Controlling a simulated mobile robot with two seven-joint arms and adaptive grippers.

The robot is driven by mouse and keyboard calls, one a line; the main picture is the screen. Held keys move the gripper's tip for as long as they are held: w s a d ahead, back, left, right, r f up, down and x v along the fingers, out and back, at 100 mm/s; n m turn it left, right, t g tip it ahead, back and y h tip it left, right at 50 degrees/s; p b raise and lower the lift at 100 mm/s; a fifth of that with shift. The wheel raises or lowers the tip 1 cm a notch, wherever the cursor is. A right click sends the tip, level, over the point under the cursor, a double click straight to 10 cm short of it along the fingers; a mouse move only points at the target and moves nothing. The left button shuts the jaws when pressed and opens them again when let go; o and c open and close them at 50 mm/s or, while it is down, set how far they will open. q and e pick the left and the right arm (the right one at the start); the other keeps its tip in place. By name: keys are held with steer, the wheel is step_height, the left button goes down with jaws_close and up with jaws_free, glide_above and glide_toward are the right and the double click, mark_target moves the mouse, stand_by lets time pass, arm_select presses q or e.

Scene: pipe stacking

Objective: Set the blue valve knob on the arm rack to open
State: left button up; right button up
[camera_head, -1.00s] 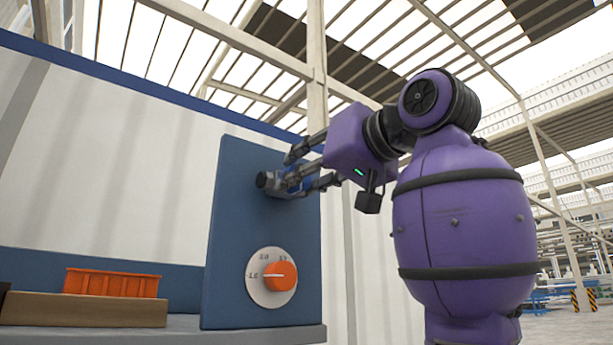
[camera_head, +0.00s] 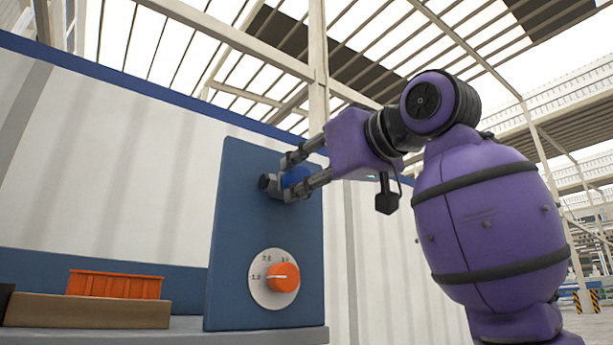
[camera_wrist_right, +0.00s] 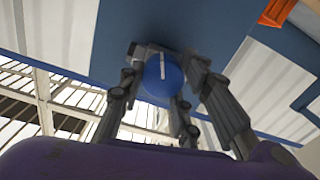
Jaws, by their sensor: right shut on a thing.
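A blue valve knob (camera_head: 297,177) sits high on the upright blue panel (camera_head: 236,235) of the rack. In the right wrist view the round blue knob (camera_wrist_right: 153,82) shows a white line on its face, running nearly straight up the picture. My right gripper (camera_head: 288,180) reaches in from the right, its fingers around the knob and shut on it. The fingers also show in the wrist view (camera_wrist_right: 163,88) on both sides of the knob. They partly hide the knob in the head view. My left gripper is out of view.
An orange dial knob (camera_head: 283,277) on a white numbered plate is lower on the same panel. An orange crate (camera_head: 115,284) and a brown box (camera_head: 87,311) stand left of the panel on a grey shelf (camera_head: 265,337).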

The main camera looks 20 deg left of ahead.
steer(key=n, duration=0.6)
steer(key=shift+d+r, duration=0.25)
steer(key=shift+r, duration=0.1)
steer(key=n, duration=0.4)
steer(key=shift+s+r+n, duration=0.15)
steer(key=shift+r+n, duration=0.05)
steer(key=shift+n, duration=0.1)
steer(key=shift+s+a+r+n, duration=0.1)
steer(key=shift+r+n, duration=0.05)
steer(key=shift+n, duration=0.95)
steer(key=o, duration=1)
steer(key=shift+c, duration=0.2)
steer(key=shift+o, duration=0.4)
steer(key=shift+a, duration=0.15)
steer(key=shift+f, duration=0.2)
steer(key=shift+f, duration=0.1)
